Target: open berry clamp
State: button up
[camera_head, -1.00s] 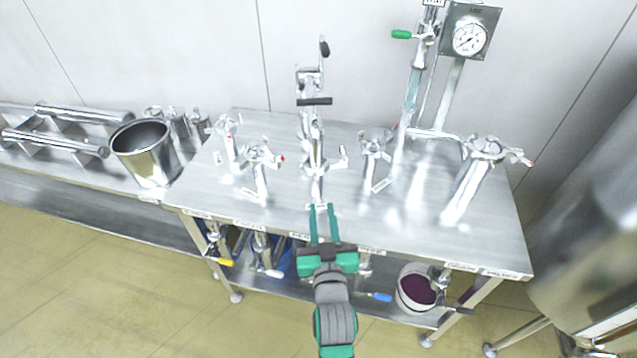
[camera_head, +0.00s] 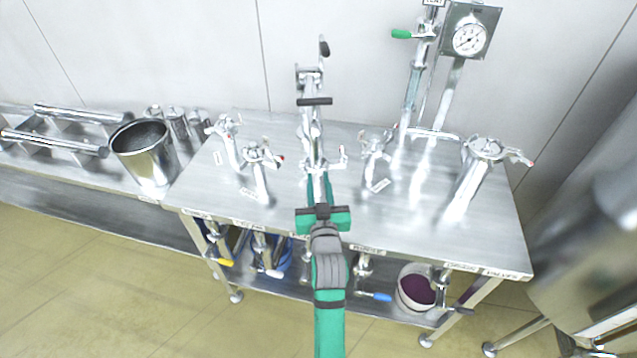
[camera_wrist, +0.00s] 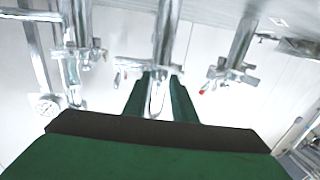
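The middle steel pipe stack (camera_head: 311,130) stands on the table, with a clamp (camera_head: 318,163) and a small side handle (camera_head: 342,156) low on it. Which clamp is the berry one cannot be told, as the labels are too small to read. My green gripper (camera_head: 319,178) reaches in from the front at this clamp. In the wrist view my gripper (camera_wrist: 163,78) has its two fingers apart, with bright metal of the middle fitting (camera_wrist: 160,62) between and just beyond their tips. The gripper hides the fitting's lower part in the head view.
Similar clamped fittings stand left (camera_head: 258,170), right (camera_head: 375,160) and far right (camera_head: 478,175) on the steel table (camera_head: 410,225). A gauge (camera_head: 468,39) is behind. A steel pot (camera_head: 146,155) is left, a large tank (camera_head: 590,240) right, and a bucket (camera_head: 415,290) below.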

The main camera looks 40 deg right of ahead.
grip_shut()
dwell(1.4)
